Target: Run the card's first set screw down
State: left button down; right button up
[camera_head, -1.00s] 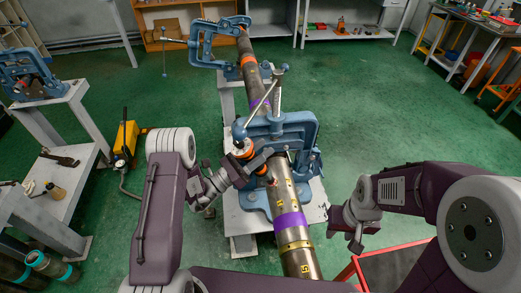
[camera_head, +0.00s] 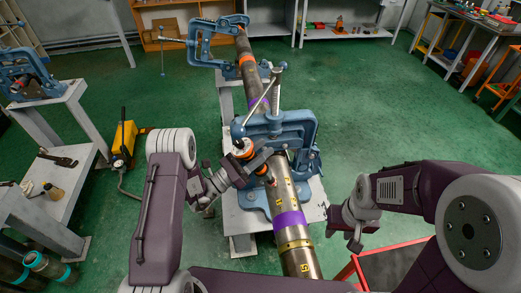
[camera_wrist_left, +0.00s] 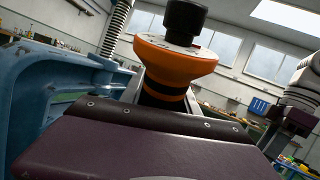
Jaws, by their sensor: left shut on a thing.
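My left gripper (camera_head: 256,161) is shut on a tool with a flared orange body and black top (camera_head: 242,148), beside the near blue vise (camera_head: 299,132). In the left wrist view the tool (camera_wrist_left: 174,62) stands above the gripper, with a black cap, black shaft and orange ring. The tool's lower end and any set screw under it are hidden. A steel pipe (camera_head: 283,185) with purple and yellow bands runs through the vise. My right gripper (camera_head: 355,241) hangs empty to the right of the pipe; its finger gap is unclear. No card is legible.
The vise's upright screw and slanting bar (camera_head: 261,99) rise just behind the left gripper. A second blue vise (camera_head: 207,45) holds the pipe's far end. A red-edged tray (camera_head: 399,267) lies below the right arm. Green floor is open to the right.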

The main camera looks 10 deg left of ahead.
pick_arm(q)
jog(key=shift+d+f, duration=0.1)
jog(key=shift+f, duration=0.1)
dwell(0.6)
jog(key=shift+r, duration=0.15)
dwell(1.2)
jog(key=shift+a+r+p, duration=0.3)
jog(key=shift+r+p, duration=0.25)
jog(key=shift+r, duration=0.2)
jog(key=shift+s+a+r+p, duration=0.15)
jog(key=shift+a+r+p, duration=0.25)
jog(key=shift+r+p, duration=0.3)
jog(key=shift+s+a+r+p, duration=0.1)
jog(key=shift+a+r+p, duration=0.35)
jog(key=shift+r, duration=0.4)
jog(key=shift+f, duration=0.1)
